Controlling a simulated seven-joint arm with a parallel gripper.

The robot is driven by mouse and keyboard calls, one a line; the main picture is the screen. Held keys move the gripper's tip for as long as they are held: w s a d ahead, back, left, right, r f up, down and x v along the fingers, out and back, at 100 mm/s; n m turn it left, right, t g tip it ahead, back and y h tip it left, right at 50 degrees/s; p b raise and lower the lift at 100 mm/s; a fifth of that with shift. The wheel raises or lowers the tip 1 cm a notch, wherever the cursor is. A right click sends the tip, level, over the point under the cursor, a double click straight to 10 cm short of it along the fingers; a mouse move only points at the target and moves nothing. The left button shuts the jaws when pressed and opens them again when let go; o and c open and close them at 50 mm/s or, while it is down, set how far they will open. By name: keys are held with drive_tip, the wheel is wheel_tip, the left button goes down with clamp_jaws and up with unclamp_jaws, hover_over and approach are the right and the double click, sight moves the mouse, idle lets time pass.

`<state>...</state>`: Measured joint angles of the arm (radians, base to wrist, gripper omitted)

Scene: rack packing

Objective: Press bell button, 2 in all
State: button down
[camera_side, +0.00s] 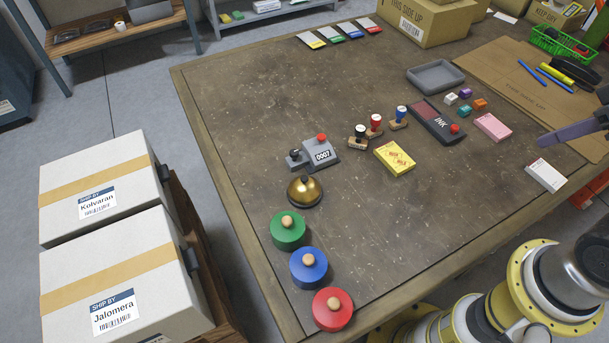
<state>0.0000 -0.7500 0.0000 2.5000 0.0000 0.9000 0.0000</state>
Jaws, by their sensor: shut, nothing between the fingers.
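The brass bell (305,191) stands upright on the worktable, left of the middle. Its domed top is clear, with a small dark button (304,179) at the crown. Nothing touches it.
Green (288,231), blue (309,267) and red (333,309) round knobbed pieces line up in front of the bell. A grey counter (321,153) stands just behind it. Stamps, a yellow card box (394,158) and an ink pad (437,122) lie right. Table right of the bell is clear.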

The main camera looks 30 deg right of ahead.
idle(0.5)
drive_tip(key=w+r+m+t, duration=0.4)
drive_tip(key=w+r, duration=0.2)
drive_tip(key=w, duration=0.6)
drive_tip(key=w+a+t+y, duration=0.1)
drive_tip(key=w+a+y, duration=0.1)
drive_tip(key=w+a, duration=0.6)
drive_tip(key=w+a+f+y, duration=0.2)
drive_tip(key=w+a+f, duration=0.55)
drive_tip(key=a, duration=0.25)
drive_tip(key=s+a+f+n+g+y, duration=0.1)
drive_tip(key=s+a+f+n+g, duration=0.1)
drive_tip(key=a+f, duration=0.7)
drive_tip(key=shift+f+g, duration=0.6)
drive_tip(key=shift+f, duration=0.15)
